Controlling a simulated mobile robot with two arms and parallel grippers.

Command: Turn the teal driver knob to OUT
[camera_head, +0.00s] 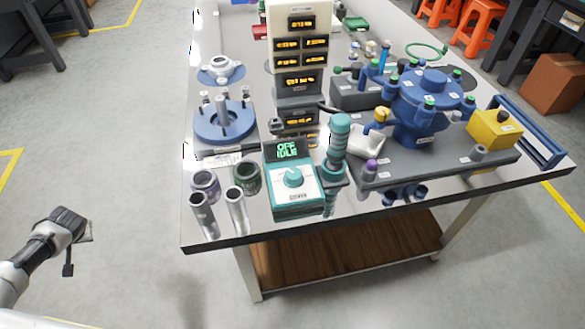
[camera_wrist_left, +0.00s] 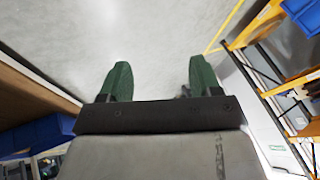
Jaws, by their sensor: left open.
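The teal driver box (camera_head: 294,190) stands near the front edge of the table. Its screen (camera_head: 288,149) reads "OFF" and "IDLE". The driver knob (camera_head: 293,178) is a round teal dial on the box's sloped white face; its exact pointer setting is too small to read. My left gripper (camera_head: 80,228) is off the table at the lower left, well apart from the box. In the left wrist view its two green fingers (camera_wrist_left: 158,80) are spread, with nothing between them. My right gripper is in neither view.
A teal handheld tool (camera_head: 338,140) stands right of the driver box. Two metal tubes (camera_head: 236,211) and dark-rimmed cups (camera_head: 246,176) stand left of it. A blue multi-port vessel (camera_head: 418,105) fills the right side.

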